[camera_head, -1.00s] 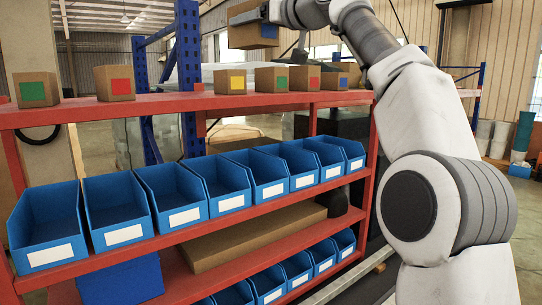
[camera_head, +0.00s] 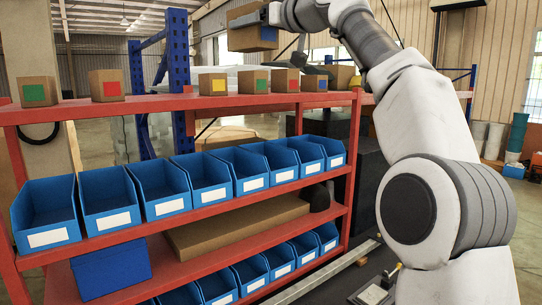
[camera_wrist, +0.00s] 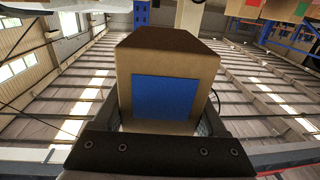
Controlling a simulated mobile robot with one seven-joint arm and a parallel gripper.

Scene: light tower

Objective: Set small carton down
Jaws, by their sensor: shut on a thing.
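My gripper (camera_head: 262,16) is shut on a small brown carton (camera_head: 241,39) with a blue square on its side. It holds the carton in the air, above the height of the red shelf's top board (camera_head: 150,106). In the wrist view the held carton (camera_wrist: 165,50) sits between the fingers, its blue face toward the camera. Several similar cartons stand in a row on the top board, among them a green-marked one (camera_head: 38,91), a red-marked one (camera_head: 106,85) and a yellow-marked one (camera_head: 211,82). A blue-marked one (camera_head: 315,84) stands near the right end.
A wide gap of bare board lies between the left red-marked carton and the yellow-marked one. Blue bins (camera_head: 109,201) fill the middle shelf. A blue upright post (camera_head: 178,60) rises behind the board.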

